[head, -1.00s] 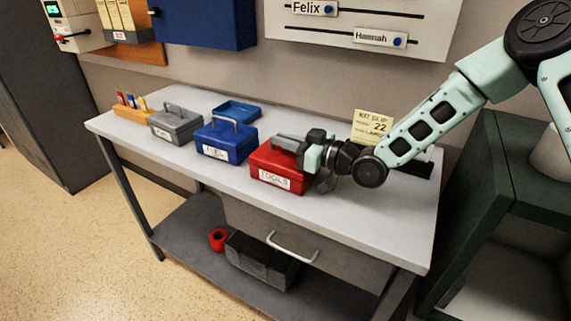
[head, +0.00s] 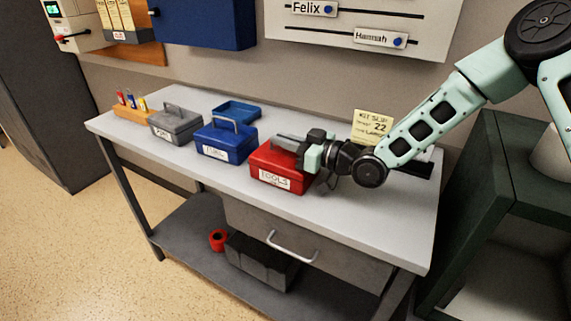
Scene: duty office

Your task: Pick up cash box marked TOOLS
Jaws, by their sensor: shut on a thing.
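The red cash box (head: 279,176) with a white TOOLS label stands on the grey-white table at its front, right of the middle. My gripper (head: 292,145) reaches in from the right and is shut at the top of the red box, where its handle would be. The fingers hide the handle. The box looks level, and I cannot see a gap between it and the table. A blue cash box (head: 224,143) with a white label, its handle raised, stands to the left. A grey cash box (head: 175,126) stands farther left.
A blue tray (head: 238,110) lies behind the blue box. An orange holder (head: 129,110) with several coloured items sits at the left end. A yellow note (head: 371,124) stands behind my gripper. The table (head: 350,215) is clear at the front right. A dark green cabinet (head: 500,160) stands at right.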

